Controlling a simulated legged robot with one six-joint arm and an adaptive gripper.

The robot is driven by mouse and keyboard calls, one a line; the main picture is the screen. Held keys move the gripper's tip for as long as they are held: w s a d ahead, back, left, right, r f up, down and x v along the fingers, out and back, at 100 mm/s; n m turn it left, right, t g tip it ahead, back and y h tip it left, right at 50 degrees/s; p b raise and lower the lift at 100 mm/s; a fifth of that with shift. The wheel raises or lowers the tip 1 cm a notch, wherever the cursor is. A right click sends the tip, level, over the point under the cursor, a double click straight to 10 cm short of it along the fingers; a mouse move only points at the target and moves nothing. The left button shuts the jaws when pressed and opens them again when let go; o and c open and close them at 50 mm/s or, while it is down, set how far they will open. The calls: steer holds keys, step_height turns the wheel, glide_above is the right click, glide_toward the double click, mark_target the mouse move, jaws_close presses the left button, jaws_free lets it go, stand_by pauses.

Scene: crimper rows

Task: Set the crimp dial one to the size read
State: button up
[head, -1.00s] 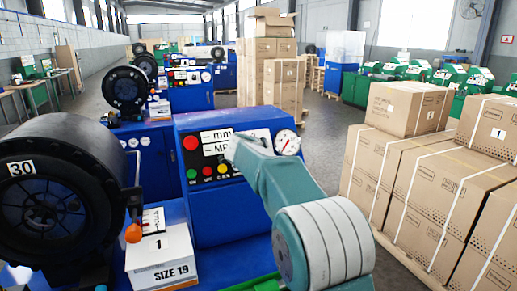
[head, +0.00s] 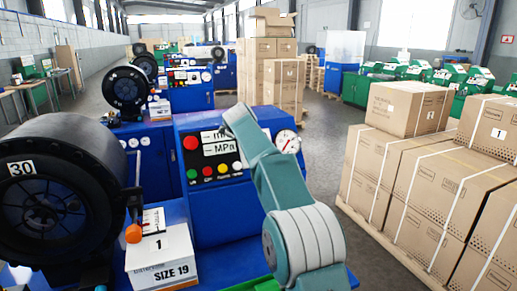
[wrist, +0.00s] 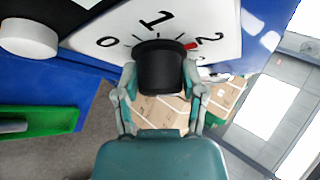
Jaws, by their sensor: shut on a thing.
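In the wrist view a black round knob (wrist: 161,68) sits on a white dial face (wrist: 110,30) marked 0, 1 and 2, with a red mark near the 2. My gripper (wrist: 161,84) has one finger on each side of the knob and is shut on it. In the head view my arm covers the knob and fingertips, in front of the blue control box (head: 220,215). A white carton (head: 162,258) beside it reads 1 and SIZE 19.
The control box carries coloured buttons (head: 207,170), an MPa label and a round gauge (head: 287,141). A black crimper head (head: 60,190) marked 30 stands at left, with an orange ball (head: 133,233) beside it. Strapped cartons (head: 420,200) stand at right, across clear floor.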

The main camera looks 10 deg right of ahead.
steer(key=shift+f, duration=0.35)
steer(key=o, duration=1.1)
steer(key=shift+o, duration=0.2)
steer(key=shift+r, duration=0.15)
steer(key=shift+r, duration=0.1)
steer(key=shift+s+r, duration=0.1)
steer(key=v, duration=1.1)
steer(key=shift+a+r, duration=0.2)
steer(key=shift+a, duration=0.1)
